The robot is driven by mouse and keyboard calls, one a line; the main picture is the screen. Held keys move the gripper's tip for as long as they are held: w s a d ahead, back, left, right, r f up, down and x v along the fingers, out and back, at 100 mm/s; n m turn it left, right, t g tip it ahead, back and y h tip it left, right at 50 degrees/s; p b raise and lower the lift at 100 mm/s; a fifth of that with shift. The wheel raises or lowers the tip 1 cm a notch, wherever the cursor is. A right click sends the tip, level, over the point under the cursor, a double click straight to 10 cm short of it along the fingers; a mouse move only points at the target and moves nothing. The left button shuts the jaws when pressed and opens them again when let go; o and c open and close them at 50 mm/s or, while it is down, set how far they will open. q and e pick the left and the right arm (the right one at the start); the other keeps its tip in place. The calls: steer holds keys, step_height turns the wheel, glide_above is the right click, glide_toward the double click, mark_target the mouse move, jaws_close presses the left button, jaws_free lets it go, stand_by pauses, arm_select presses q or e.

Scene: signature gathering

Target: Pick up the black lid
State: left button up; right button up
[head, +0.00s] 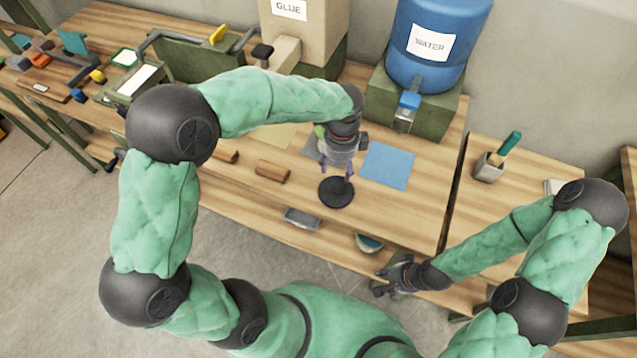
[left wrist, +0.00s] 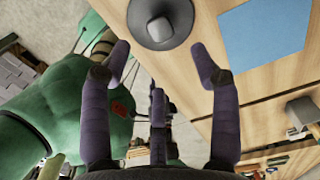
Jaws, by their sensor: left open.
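The black lid (head: 336,193) lies flat near the front edge of the wooden table, left of and in front of the blue square. In the left wrist view the lid (left wrist: 143,22) shows as a dark disc with a round knob at its middle, just beyond the fingertips. My left gripper (head: 336,171) points down above the lid.
A blue square (head: 388,166) lies right of the lid, and brown rolls (head: 272,170) lie left. The water barrel (head: 432,45) and glue box (head: 310,35) stand behind. A grey cup (head: 488,167) stands on the right table. A bowl (head: 369,243) and grey block (head: 302,218) sit lower.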

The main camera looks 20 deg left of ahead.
mark_target(337, 186)
arm_select(q)
steer(key=shift+f, duration=0.35)
step_height(337, 186, down, 10)
steer(key=b, duration=0.2)
steer(key=shift+f+b, duration=0.15)
steer(key=shift+b, duration=0.2)
steer(key=c, duration=1)
steer(key=o, duration=1)
